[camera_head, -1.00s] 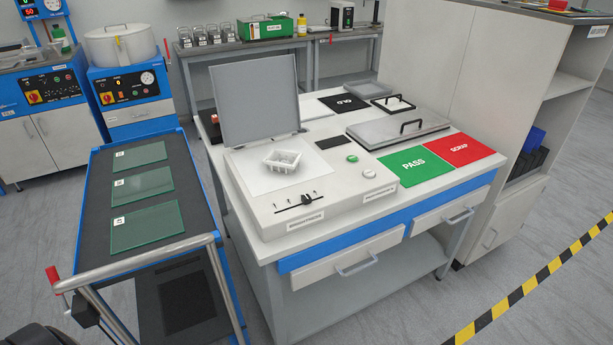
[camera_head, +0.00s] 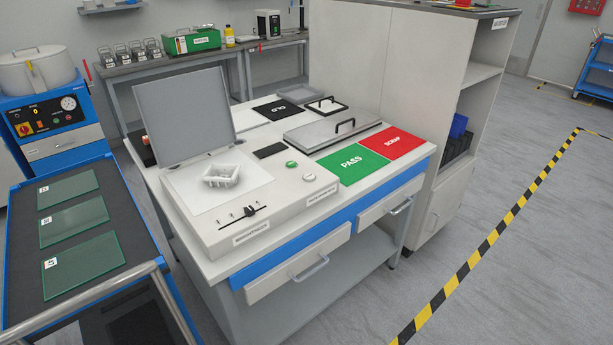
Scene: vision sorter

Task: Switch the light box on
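The light box (camera_head: 200,215) is a white box on the workbench, with its grey lid (camera_head: 185,115) raised at the back. A small white openwork part (camera_head: 221,175) sits on its pale top panel (camera_head: 245,190). A black slider (camera_head: 251,210) runs along the front of its top. A green button (camera_head: 291,164) and a white round knob (camera_head: 309,177) are on its right side, beside a dark display (camera_head: 270,151). The panel shows no clear glow. Neither of my grippers is in view.
The workbench (camera_head: 400,170) also holds a green PASS mat (camera_head: 352,174), a red SCRAP mat (camera_head: 408,139) and a grey lidded tray (camera_head: 315,137). A blue cart (camera_head: 20,225) with glass plates stands at left. A cabinet (camera_head: 395,50) stands behind at right. The floor (camera_head: 480,270) at right is clear.

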